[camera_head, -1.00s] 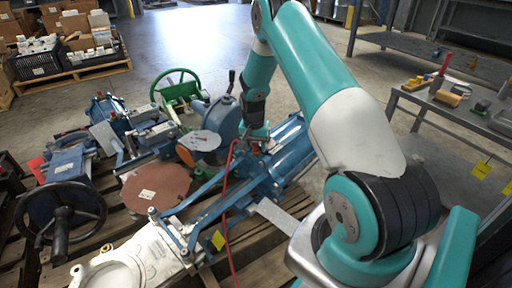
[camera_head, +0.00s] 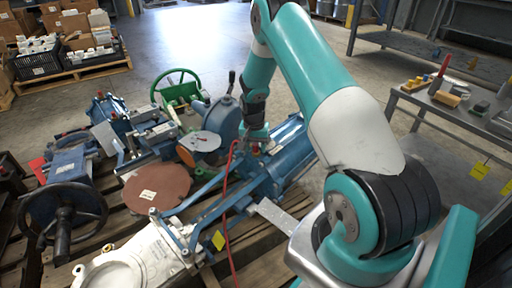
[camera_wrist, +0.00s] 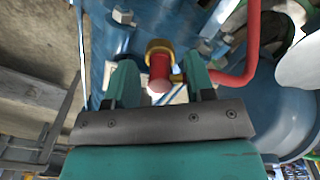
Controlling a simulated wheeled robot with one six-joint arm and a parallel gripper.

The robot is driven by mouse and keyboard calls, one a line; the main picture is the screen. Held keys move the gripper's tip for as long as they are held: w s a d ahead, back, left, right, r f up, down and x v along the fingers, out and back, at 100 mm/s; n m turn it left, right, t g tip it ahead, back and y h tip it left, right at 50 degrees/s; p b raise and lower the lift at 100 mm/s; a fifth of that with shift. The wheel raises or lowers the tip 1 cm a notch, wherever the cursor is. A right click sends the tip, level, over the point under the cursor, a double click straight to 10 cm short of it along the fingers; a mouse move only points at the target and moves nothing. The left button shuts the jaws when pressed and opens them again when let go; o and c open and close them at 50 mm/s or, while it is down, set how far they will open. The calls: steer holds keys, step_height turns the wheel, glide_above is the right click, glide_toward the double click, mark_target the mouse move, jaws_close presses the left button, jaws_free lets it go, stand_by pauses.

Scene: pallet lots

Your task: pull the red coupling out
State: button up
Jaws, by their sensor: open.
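The red coupling (camera_wrist: 160,72) shows in the wrist view as a short red cylinder with a brass-coloured collar, set against a blue machine body (camera_wrist: 140,25). My gripper (camera_wrist: 162,88) is open, with one teal finger on each side of the coupling. I cannot tell whether either finger touches it. In the head view my gripper (camera_head: 256,142) points down at the blue machine (camera_head: 285,160) on the pallet, and the coupling is too small there to make out clearly. A red hose (camera_wrist: 245,55) bends close by the right finger.
The red hose (camera_head: 228,190) runs down across the machine in the head view. A handwheel (camera_head: 62,222), a green wheel (camera_head: 177,88), a brown disc (camera_head: 155,187) and a white casting (camera_head: 140,262) crowd the pallet. A bench (camera_head: 460,115) stands at the right.

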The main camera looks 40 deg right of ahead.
mark_target(255, 144)
jaws_close()
steer(key=shift+a+r+p, duration=0.2)
steer(key=shift+r+p, duration=2.65)
steer(key=shift+r, duration=0.2)
